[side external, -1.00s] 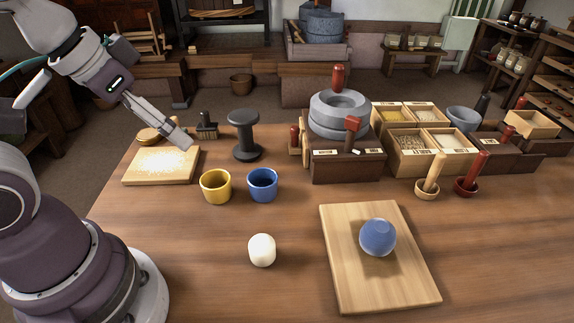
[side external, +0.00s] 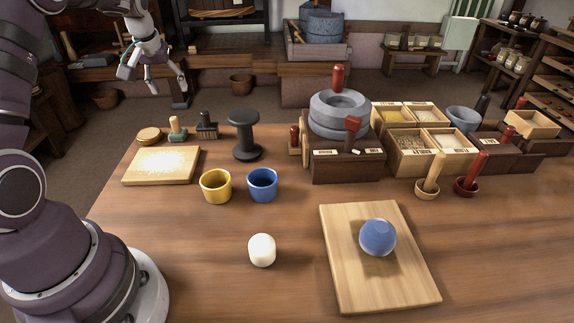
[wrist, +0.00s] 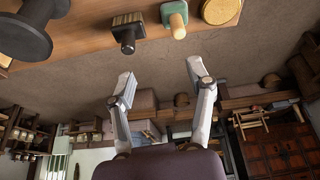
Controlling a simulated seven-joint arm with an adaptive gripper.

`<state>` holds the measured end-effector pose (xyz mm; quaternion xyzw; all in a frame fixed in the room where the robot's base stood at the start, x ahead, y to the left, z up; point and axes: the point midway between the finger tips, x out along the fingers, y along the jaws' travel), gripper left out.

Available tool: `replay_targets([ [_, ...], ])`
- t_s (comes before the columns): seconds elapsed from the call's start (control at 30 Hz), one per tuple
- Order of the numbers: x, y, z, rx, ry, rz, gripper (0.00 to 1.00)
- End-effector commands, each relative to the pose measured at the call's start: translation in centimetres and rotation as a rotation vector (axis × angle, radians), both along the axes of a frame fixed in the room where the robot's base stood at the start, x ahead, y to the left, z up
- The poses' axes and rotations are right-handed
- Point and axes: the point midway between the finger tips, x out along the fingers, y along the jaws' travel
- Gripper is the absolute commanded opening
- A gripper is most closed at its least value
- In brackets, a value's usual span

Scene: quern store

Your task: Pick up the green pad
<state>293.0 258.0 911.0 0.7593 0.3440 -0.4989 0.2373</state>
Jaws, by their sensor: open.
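The green pad (side external: 177,129) has a pale wooden handle and stands near the table's far left edge. It sits between a round wooden disc (side external: 149,136) and a dark brush (side external: 207,126). The spread fingers also show in the wrist view (wrist: 160,77), over floor.
A flour-dusted board (side external: 161,166) lies in front of the pad. A dark spool-shaped stand (side external: 244,136), a yellow cup (side external: 216,187) and a blue cup (side external: 262,185) stand to the right. The front middle table is mostly clear around a white rounded piece (side external: 262,250).

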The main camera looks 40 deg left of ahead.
Motion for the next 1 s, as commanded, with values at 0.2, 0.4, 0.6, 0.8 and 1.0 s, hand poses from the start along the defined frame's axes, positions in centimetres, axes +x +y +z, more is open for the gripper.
replay_targets([
  [0.2,-0.6,3.6,-3.7,0.000,0.016,0.085,0.54],
  [0.4,0.2,4.7,-7.0,0.000,0.016,0.084,0.54],
  [0.6,0.8,5.1,-9.7,-0.001,0.016,0.082,0.54],
  [0.8,1.5,5.8,-12.1,0.002,0.013,0.081,0.54],
  [1.0,1.6,5.9,-12.5,0.001,0.014,0.081,0.54],
])
